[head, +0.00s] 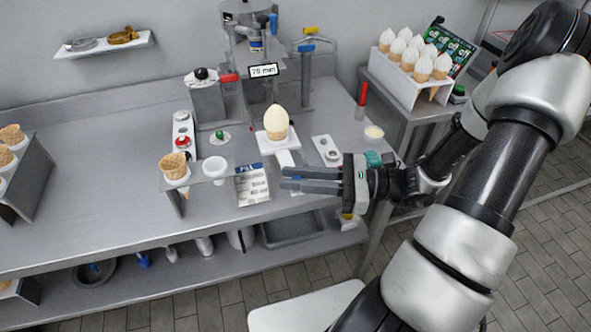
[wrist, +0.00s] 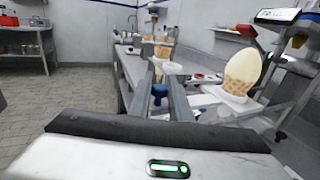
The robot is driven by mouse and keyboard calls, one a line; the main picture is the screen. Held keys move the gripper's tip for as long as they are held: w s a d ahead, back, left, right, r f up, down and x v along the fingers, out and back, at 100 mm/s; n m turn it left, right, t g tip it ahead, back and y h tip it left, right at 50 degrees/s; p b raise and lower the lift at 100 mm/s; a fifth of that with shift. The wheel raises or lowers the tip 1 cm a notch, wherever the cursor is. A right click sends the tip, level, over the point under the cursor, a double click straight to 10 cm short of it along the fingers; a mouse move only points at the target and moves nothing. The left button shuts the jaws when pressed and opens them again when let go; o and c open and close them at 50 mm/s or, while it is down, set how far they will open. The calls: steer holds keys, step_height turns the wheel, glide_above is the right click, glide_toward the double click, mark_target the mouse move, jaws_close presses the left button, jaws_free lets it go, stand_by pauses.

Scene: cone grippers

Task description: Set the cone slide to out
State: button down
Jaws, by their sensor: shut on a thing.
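The cone slide shows as a white plate (head: 266,143) with a pale strip (head: 285,158) running toward the bench front. A cone with a tall cream-coloured top (head: 275,121) stands upright on the plate, and it also shows at the right in the wrist view (wrist: 242,72). My gripper (head: 284,178) reaches in from the right, its fingers across the front end of the strip. In the wrist view my fingers (wrist: 160,88) are closed around a blue knob (wrist: 159,89). The fingers hide the knob in the head view, and its join to the slide is not clear.
A printed card (head: 251,185) stands just left of my fingertips. A holder (head: 208,173) with a cone and a white cup is further left. The machine (head: 252,40) rises behind the slide. A white rack of filled cones (head: 410,80) stands at the back right.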

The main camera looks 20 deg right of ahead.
steer(key=s, duration=0.2)
steer(key=shift+s, duration=0.35)
steer(key=shift+f, duration=0.1)
steer(key=c, duration=1.6)
jaws_free()
steer(key=shift+s, duration=0.15)
steer(key=shift+c, duration=0.2)
steer(key=v, duration=1.7)
steer(key=shift+d, duration=0.25)
